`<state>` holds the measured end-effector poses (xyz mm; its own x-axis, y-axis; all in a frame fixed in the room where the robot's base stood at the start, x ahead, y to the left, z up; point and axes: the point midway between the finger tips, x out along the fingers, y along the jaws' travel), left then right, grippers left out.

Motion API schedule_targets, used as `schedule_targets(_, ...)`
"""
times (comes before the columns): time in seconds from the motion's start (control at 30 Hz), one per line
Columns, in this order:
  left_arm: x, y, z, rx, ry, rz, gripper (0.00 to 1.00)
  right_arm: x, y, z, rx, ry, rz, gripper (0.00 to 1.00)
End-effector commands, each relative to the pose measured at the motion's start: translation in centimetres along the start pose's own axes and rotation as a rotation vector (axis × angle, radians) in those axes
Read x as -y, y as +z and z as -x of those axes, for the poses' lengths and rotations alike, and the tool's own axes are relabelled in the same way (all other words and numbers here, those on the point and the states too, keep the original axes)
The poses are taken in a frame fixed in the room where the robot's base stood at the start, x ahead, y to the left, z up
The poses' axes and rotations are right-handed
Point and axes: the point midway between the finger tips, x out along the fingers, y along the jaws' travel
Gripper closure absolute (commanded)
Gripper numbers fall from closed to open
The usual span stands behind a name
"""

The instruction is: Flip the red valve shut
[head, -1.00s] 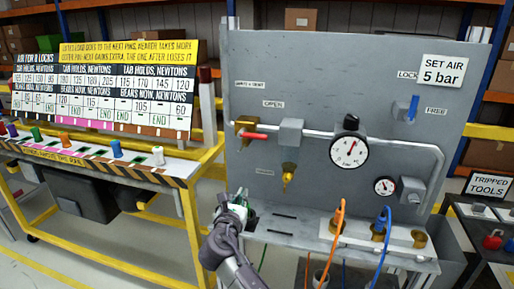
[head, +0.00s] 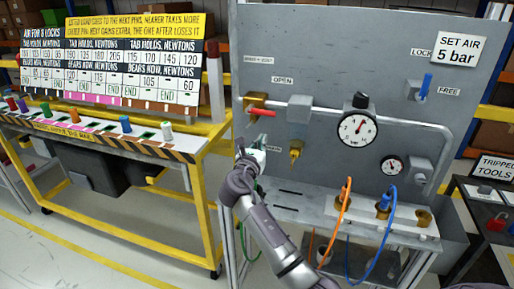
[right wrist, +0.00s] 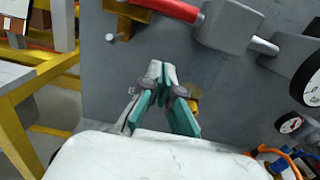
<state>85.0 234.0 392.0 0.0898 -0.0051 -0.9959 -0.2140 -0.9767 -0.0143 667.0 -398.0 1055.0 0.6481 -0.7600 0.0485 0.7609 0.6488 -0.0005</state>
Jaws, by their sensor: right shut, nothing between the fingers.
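The red valve handle (head: 262,112) lies roughly along the pipe at the panel's upper left, with its brass body (head: 256,99) at its left end. The handle also shows at the top of the right wrist view (right wrist: 172,9). My right gripper (head: 262,138) is just below the handle, in front of the panel, apart from it and empty. Its teal-padded fingertips (right wrist: 163,69) are together and point up toward the handle in the right wrist view. My left gripper is not in view.
The grey panel (head: 330,45) carries a grey block (head: 299,108), a brass fitting (head: 296,149), a large gauge (head: 357,129) and a blue lever (head: 425,86). Orange (head: 344,208) and blue (head: 388,230) hoses hang at lower right. A yellow-framed bench (head: 120,237) stands left.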

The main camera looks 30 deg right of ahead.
Motion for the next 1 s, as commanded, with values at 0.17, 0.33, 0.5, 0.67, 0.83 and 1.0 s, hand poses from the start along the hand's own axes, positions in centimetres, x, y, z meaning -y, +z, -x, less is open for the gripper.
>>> schedule_targets(0.17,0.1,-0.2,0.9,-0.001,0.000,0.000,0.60,0.0,1.2,-3.1,0.002,0.000,-0.003,1.00)
schedule_targets(0.33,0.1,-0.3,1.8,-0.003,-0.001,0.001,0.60,0.0,3.2,-3.5,0.000,0.000,-0.003,1.00)
schedule_targets(0.5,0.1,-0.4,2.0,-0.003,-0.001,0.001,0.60,0.0,3.9,-3.7,-0.001,0.000,-0.001,1.00)
schedule_targets(0.67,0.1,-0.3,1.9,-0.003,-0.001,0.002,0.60,0.0,3.9,-3.7,-0.001,0.001,-0.001,1.00)
schedule_targets(0.83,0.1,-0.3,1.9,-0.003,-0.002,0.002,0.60,0.0,3.9,-3.7,0.000,0.001,0.000,1.00)
schedule_targets(1.0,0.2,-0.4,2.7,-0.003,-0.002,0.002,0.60,0.0,4.2,-3.8,0.000,0.001,0.017,1.00)
